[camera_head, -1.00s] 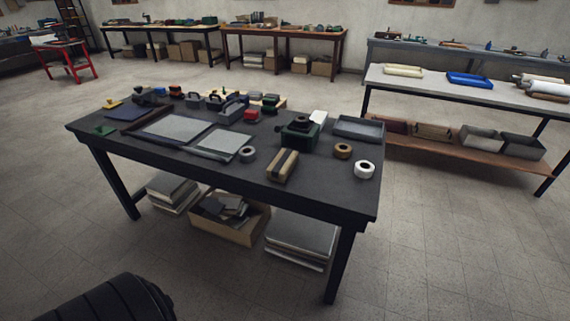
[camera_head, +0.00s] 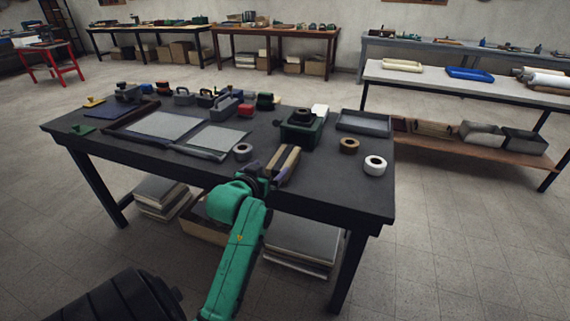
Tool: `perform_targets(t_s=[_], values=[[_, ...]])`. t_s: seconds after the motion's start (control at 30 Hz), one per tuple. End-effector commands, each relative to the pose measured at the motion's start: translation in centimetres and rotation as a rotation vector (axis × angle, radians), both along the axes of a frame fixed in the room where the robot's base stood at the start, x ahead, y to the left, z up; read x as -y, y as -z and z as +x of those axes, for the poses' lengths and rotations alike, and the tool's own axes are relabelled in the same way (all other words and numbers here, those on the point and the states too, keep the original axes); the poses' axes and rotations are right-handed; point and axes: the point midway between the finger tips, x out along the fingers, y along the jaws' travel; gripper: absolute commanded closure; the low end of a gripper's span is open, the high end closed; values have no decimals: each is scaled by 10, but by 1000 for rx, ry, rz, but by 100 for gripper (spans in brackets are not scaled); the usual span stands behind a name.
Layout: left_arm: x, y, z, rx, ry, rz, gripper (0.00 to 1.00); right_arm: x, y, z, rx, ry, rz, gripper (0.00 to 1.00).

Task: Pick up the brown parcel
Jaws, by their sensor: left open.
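The brown parcel (camera_head: 286,160), a small box with a dark band along it, lies on the dark table (camera_head: 335,190) near its front edge. My left gripper (camera_head: 267,170), on the green arm, is open at the parcel's near left side. Its fingers overlap the parcel's near end in the picture; I cannot tell if they touch it. The near end of the parcel is partly hidden by the gripper. My right gripper is not in view.
A grey tape roll (camera_head: 243,151) stands left of the parcel. A brown roll (camera_head: 349,145) and a white roll (camera_head: 375,165) are to the right. A dark green box (camera_head: 300,128) stands behind. Flat framed panels (camera_head: 165,126) lie to the left.

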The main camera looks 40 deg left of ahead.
Motion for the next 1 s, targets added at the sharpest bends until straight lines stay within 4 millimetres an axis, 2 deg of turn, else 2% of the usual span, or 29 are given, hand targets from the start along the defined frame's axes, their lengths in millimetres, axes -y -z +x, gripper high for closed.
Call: perform_targets(t_s=[0.1,0.2,0.37,0.53,0.63,0.83,0.87,1.0], values=[[-10,9,30,-1,1,-1,0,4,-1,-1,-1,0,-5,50],[-17,15,50,0,1,1,0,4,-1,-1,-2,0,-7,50],[-22,22,68,-1,2,1,0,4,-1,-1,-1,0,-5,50],[-30,34,97,-1,2,0,0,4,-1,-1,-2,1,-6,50],[-33,37,106,-3,3,1,0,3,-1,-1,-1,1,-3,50],[-34,38,108,-2,3,2,0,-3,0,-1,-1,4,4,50],[-34,38,107,-2,3,2,8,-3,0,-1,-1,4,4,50],[-34,38,107,-2,3,2,61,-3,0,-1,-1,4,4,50]])
